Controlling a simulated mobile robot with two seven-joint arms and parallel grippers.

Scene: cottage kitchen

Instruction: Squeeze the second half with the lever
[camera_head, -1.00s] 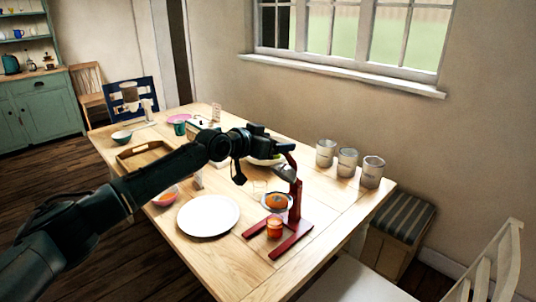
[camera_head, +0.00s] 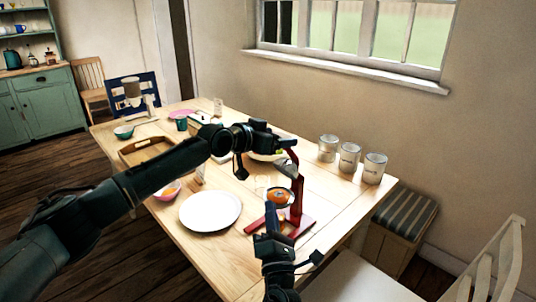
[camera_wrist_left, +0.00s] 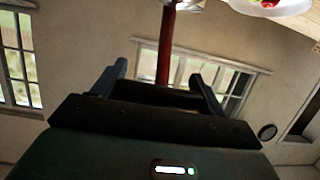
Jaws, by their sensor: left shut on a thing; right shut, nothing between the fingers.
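The red juice press (camera_head: 297,195) stands near the right end of the table, with its feet on the wood. An orange half (camera_head: 278,197) sits in its bowl under the grey pressing cone (camera_head: 288,169). My left gripper (camera_head: 288,143) is at the top of the press, shut on the lever. In the left wrist view a red bar (camera_wrist_left: 166,45) runs up from between its fingers. My right gripper (camera_head: 271,212) is shut and empty, in front of the press. It hides the spot below the bowl where a glass of orange juice showed earlier.
A white plate (camera_head: 210,211) lies left of the press. A clear glass (camera_head: 262,185) stands near the bowl. Several grey canisters (camera_head: 349,158) line the back right. A wooden tray (camera_head: 146,151) and a pink bowl (camera_head: 170,191) are further left.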

